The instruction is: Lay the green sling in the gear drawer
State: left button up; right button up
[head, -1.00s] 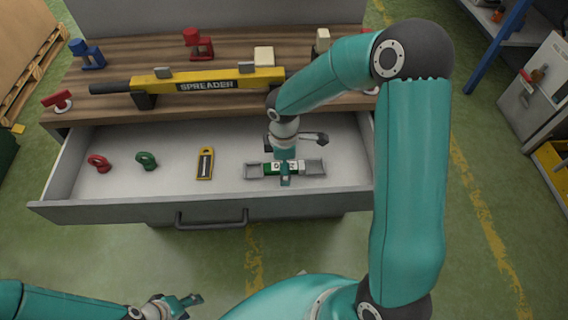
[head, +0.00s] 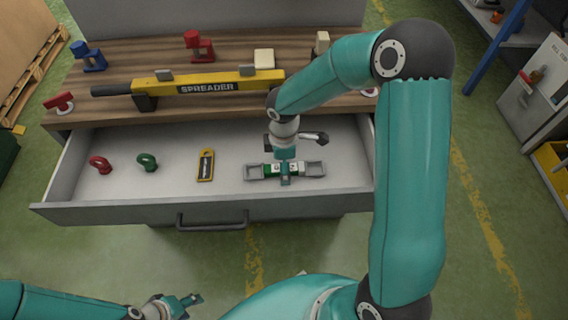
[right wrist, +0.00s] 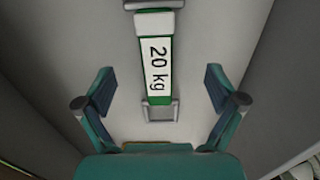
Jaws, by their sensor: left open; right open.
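The green sling (head: 270,170) lies in the open gear drawer (head: 110,212), toward its right side. It has a white label and grey end fittings. In the right wrist view the sling (right wrist: 158,70) shows its "20 kg" label and lies between the fingers' lines. My right gripper (head: 285,180) is over the sling in the head view; in the wrist view its two fingers (right wrist: 160,92) are spread apart, with a gap to the sling on both sides. My left gripper (head: 187,303) is open and empty at the lower left, in front of the drawer.
The drawer also holds a red eyebolt (head: 100,164), a green eyebolt (head: 147,162) and a yellow-edged tag (head: 205,165).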

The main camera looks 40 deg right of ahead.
jog(key=shift+r+p, duration=2.3)
jog(key=shift+r, duration=0.75)
notch_tip(320, 180, up, 8)
jog(key=p, duration=0.6)
